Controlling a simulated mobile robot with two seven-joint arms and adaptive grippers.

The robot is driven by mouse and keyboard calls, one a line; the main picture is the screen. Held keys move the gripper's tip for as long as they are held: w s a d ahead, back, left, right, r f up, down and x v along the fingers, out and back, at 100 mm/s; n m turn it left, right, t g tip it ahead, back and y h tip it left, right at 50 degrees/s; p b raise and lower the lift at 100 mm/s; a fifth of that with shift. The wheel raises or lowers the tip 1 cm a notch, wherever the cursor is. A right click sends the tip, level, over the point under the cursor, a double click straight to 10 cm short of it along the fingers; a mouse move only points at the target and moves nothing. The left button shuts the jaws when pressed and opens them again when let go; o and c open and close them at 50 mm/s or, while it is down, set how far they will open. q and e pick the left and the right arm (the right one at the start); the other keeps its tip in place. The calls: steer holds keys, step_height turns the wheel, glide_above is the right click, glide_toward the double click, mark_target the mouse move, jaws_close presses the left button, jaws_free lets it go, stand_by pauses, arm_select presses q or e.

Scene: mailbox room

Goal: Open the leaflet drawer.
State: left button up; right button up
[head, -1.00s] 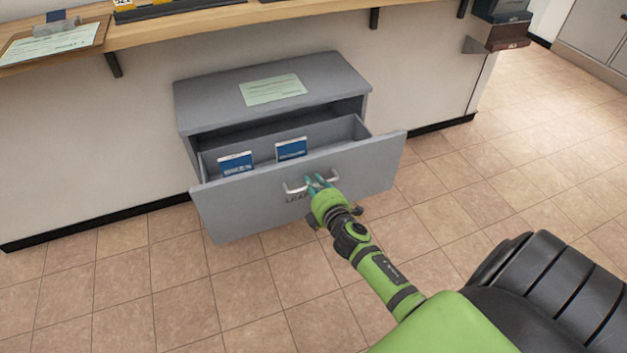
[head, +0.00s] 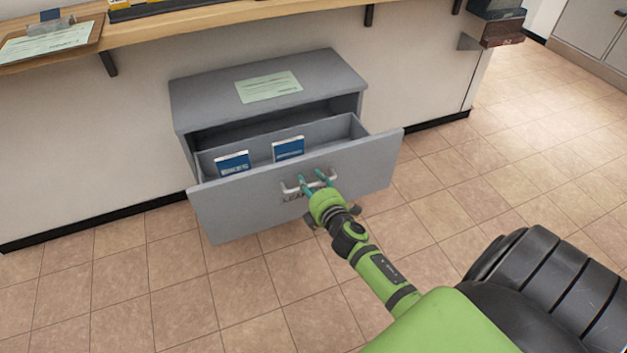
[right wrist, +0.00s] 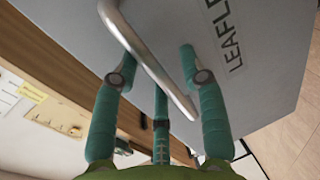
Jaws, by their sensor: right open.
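The grey leaflet drawer (head: 240,213) stands pulled well out of its grey cabinet (head: 188,105) under the counter. Two blue-and-white leaflet stacks (head: 233,163) and (head: 288,149) show inside it. Its silver bar handle (head: 291,189) is on the front, above partly hidden lettering; in the right wrist view the handle (right wrist: 150,62) runs between the spread fingers, with "LEAFL" lettering beside it. My right gripper (head: 318,180) is open around the handle, its teal fingers apart; whether they touch the bar I cannot tell. My left gripper is out of view.
A pale green sheet (head: 268,87) lies on the cabinet top. A wooden counter (head: 200,22) runs above, with a clipboard (head: 50,42) at the left and dark brackets below. The tiled floor (head: 130,290) before the drawer is clear.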

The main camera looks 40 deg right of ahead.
steer(key=v, duration=1.2)
